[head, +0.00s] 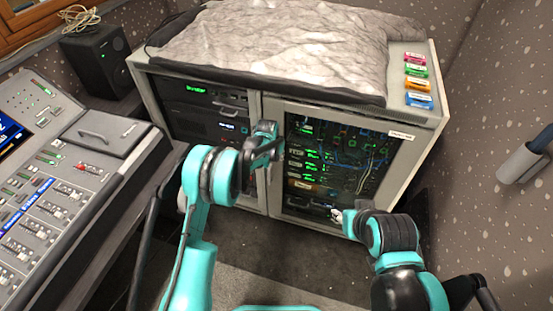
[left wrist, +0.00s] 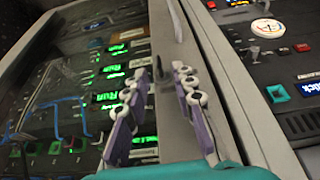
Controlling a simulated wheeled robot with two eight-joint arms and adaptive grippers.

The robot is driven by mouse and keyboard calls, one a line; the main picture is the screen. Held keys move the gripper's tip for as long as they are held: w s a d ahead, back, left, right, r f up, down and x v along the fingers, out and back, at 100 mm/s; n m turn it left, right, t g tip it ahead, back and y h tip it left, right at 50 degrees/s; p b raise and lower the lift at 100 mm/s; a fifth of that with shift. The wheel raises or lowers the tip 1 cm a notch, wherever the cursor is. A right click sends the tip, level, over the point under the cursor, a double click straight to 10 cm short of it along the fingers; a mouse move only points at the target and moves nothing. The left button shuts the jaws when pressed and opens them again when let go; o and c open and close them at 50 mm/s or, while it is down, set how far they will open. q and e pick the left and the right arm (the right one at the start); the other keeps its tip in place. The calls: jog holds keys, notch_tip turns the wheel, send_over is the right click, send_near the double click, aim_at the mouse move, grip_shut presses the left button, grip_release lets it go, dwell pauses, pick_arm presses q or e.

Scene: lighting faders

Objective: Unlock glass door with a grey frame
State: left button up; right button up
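The glass door with a grey frame (head: 392,175) is closed on the right half of the rack cabinet, with lit equipment behind it. Its grey frame (left wrist: 181,135) also shows in the left wrist view. A small dark key or lock knob (left wrist: 159,74) sticks out from the frame. My left gripper (head: 268,140) is at the door's left frame. In the left wrist view its purple fingers (left wrist: 160,84) are apart, one on each side of the dark piece; contact cannot be told. My right gripper (head: 338,215) is low in front of the glass; its fingers are too small to judge.
Several coloured tags (head: 417,70) lie on the cabinet top beside a grey cloth-like cover (head: 270,40). A lighting console (head: 60,190) stands at the left, and a black speaker (head: 100,62) behind it. The dark floor (head: 300,250) before the cabinet is clear.

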pick_arm(q)
jog(key=shift+b+x, duration=0.35)
jog(key=shift+x, duration=1.05)
grip_shut()
